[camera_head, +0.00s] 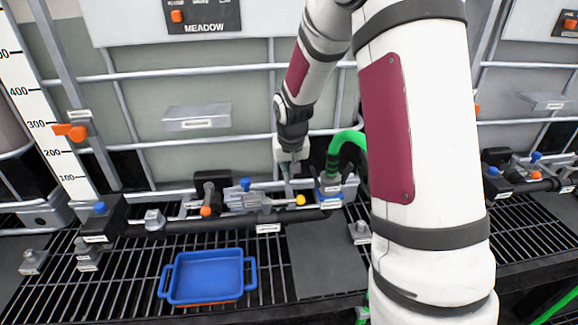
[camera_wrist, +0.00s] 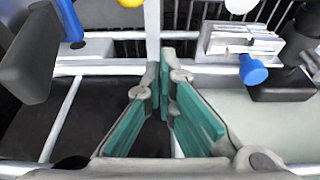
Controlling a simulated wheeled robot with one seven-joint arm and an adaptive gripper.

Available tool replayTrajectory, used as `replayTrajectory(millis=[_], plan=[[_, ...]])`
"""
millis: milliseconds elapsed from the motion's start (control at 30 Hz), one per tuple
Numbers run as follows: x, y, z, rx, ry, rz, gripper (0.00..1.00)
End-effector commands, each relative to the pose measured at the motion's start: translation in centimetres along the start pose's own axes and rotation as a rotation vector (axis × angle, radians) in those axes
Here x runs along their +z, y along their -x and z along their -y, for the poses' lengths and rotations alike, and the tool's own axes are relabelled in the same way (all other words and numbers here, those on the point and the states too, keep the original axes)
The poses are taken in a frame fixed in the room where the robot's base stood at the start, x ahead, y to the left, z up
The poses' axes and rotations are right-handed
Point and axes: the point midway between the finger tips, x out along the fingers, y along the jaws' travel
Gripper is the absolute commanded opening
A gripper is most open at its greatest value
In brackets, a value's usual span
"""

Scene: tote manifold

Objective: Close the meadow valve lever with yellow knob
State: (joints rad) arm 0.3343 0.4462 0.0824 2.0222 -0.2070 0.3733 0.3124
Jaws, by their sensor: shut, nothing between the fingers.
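The yellow knob (camera_head: 301,200) is low on the valve manifold, under the tank panel marked MEADOW (camera_head: 203,17). Its edge also shows at the top of the wrist view (camera_wrist: 131,3). Its lever is mostly hidden, so I cannot tell the lever's angle. My gripper (camera_head: 289,172) points down just above and slightly left of the knob, apart from it. In the wrist view its teal-padded fingers (camera_wrist: 165,75) are shut and empty. A pale upright bar (camera_wrist: 152,35) runs close to the fingertips; I cannot tell if they touch it.
Blue knobs (camera_head: 245,184) and an orange knob (camera_head: 206,211) sit left along the black pipe (camera_head: 190,227). A green hose (camera_head: 340,142) curves just right of my gripper. A blue tray (camera_head: 208,276) lies on the grating in front. Tank cage bars (camera_head: 200,75) run behind.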

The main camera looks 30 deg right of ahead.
Motion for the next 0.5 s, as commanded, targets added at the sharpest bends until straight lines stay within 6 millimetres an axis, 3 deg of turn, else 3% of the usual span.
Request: replayTrajectory(millis=[233,333,500], plan=[[0.1,-4.9,0.0,0.001,0.001,0.004,0.00],[1.6,-3.5,0.0,0.000,0.002,0.000,0.00],[3.0,-2.8,-0.1,0.001,0.002,0.000,0.00]])
